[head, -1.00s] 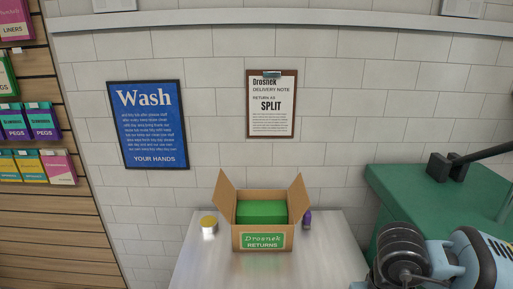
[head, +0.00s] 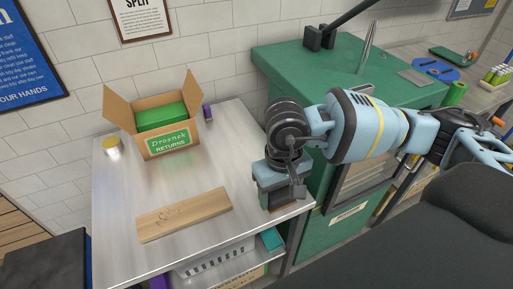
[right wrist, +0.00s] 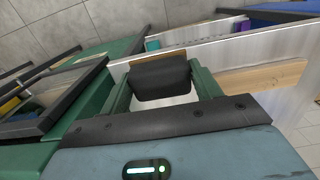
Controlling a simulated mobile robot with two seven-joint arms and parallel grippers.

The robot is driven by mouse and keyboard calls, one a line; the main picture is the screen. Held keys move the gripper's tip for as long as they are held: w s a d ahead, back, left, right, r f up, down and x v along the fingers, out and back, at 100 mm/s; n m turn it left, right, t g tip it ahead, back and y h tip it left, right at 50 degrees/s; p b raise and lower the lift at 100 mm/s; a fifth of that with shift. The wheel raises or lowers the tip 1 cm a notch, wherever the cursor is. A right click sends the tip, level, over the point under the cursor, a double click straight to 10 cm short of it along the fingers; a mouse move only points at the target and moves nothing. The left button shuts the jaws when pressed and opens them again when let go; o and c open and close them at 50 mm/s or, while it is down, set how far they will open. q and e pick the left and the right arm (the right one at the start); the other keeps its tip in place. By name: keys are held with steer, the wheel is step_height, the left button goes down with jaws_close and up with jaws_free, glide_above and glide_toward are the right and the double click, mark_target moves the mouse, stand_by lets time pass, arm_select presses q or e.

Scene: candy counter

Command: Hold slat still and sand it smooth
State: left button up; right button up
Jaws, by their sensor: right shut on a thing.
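A pale wooden slat (head: 183,214) lies flat on the steel table near its front edge, with a darker rough mark towards its left part. It also shows at the right of the right wrist view (right wrist: 262,77). My right gripper (head: 281,196) is over the table's right end, to the right of the slat and apart from it. It is shut on a dark grey block with a brown edge, seen between the green fingers in the right wrist view (right wrist: 159,80); it looks like a sanding block. My left gripper is not in view.
A green cabinet (head: 290,60) stands right of the table (head: 120,205). A white basket (head: 215,258) sits below.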

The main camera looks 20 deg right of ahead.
steer(key=w+a+r, duration=0.2)
steer(key=w+a, duration=0.5)
steer(key=a, duration=0.5)
steer(key=w+a+r, duration=0.2)
steer(key=w+a, duration=0.4)
steer(key=a, duration=0.6)
steer(key=shift+w+a, duration=0.15)
steer(key=shift+w, duration=0.25)
step_height(320, 180, down, 5)
steer(key=shift+r, duration=0.1)
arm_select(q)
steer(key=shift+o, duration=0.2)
